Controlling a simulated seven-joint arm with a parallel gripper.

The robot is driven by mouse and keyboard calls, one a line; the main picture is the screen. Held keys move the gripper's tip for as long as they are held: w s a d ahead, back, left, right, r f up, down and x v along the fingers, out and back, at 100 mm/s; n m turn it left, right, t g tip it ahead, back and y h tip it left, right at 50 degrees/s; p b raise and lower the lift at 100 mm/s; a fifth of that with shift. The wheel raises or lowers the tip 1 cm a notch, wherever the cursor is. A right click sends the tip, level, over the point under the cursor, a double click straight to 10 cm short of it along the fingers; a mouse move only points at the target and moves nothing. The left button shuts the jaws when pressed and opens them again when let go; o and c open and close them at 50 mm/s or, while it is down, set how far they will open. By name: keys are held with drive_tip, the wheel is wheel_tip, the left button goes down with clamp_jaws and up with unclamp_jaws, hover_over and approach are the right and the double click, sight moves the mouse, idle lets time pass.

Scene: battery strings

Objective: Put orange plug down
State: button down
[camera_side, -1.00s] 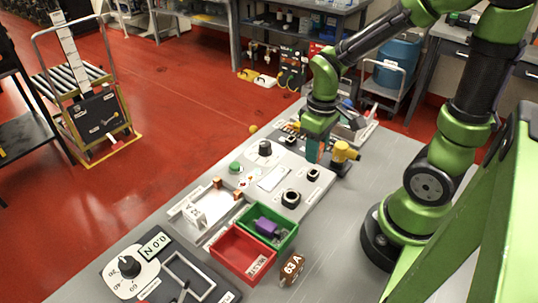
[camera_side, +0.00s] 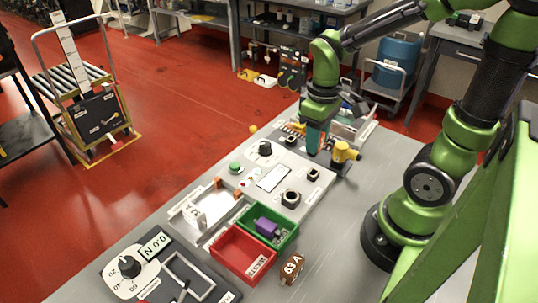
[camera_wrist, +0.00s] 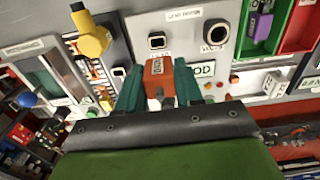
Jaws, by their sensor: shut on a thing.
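My gripper (camera_wrist: 158,88) shows in the wrist view with its teal fingers on both sides of the orange plug (camera_wrist: 159,70), shut on it. In the side view my gripper (camera_side: 316,139) hangs over the far part of the panel, left of the yellow plug, and the orange plug cannot be made out there. The grey panel (camera_side: 250,182) has black sockets; in the wrist view one socket (camera_wrist: 157,41) is just above the orange plug and another socket (camera_wrist: 215,33) is to its right. I cannot tell how high the plug is above the panel.
A yellow plug (camera_side: 345,153) stands at the panel's right edge. A green bin (camera_side: 286,240) holding a purple piece (camera_side: 267,227) and a red bin (camera_side: 236,262) are nearer. A brown block marked 63 A (camera_side: 291,268) lies right of the bins. The grey table (camera_side: 335,230) is bare on the right.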

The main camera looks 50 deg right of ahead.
drive_tip(key=s+a+r+n, duration=0.15)
drive_tip(key=a+n, duration=0.65)
drive_tip(key=a, duration=0.9)
drive_tip(key=shift+n, duration=0.4)
drive_tip(key=f, duration=0.5)
drive_tip(key=a+f, duration=0.1)
drive_tip(key=f, duration=0.1)
drive_tip(key=shift+s+f, duration=0.2)
drive_tip(key=shift+s, duration=0.2)
drive_tip(key=shift+f, duration=0.45)
drive_tip(key=shift+f, duration=0.3)
drive_tip(key=c, duration=0.7)
unclamp_jaws()
drive_tip(key=shift+c, duration=0.2)
